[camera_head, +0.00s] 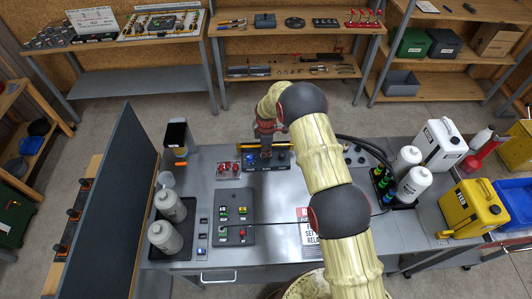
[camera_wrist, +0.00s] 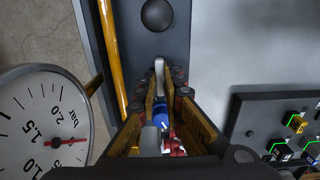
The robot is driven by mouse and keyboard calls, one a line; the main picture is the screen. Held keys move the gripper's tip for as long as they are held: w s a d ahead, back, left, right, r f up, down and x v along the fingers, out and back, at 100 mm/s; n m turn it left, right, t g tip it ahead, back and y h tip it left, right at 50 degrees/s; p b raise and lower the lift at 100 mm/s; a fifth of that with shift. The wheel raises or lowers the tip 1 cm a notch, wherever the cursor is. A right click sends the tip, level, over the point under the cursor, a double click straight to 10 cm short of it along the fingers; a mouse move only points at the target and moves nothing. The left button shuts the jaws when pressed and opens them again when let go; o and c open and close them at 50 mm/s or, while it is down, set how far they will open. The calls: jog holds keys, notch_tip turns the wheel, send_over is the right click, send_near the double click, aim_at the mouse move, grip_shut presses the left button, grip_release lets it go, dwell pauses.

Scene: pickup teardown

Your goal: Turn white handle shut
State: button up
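A pale, narrow handle (camera_wrist: 159,72) shows at the far end of the gap between my fingers in the wrist view, against a dark grey panel. My gripper (camera_wrist: 167,92) has its two fingers apart, one on each side of the line of the handle; I see no clear grip on it. A blue part (camera_wrist: 160,114) and some red and whitish parts show lower between the fingers. In the head view my gripper (camera_head: 266,133) is low over the back of the steel bench, and my arm hides part of that area.
A pressure gauge (camera_wrist: 42,122) and a yellow pipe (camera_wrist: 112,55) are close on the left in the wrist view. A button panel (camera_wrist: 285,130) lies to the right.

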grip_shut()
jog(key=shift+f+m+b, duration=0.1)
jog(key=shift+m+b, duration=0.2)
jog(key=shift+b, duration=0.2)
jog(key=m+b, duration=0.2)
jog(key=b, duration=0.1)
jog(key=shift+m, duration=0.4)
jog(key=m+b, duration=0.5)
jog(key=m, duration=0.1)
jog(key=m+b, duration=0.2)
jog(key=m, duration=0.2)
jog(key=shift+m, duration=0.4)
jog(key=shift+m+b, duration=0.6)
jog(key=shift+m, duration=1.2)
jog(key=shift+r, duration=0.2)
jog(key=o, duration=0.6)
grip_release()
jog(key=shift+c, duration=0.2)
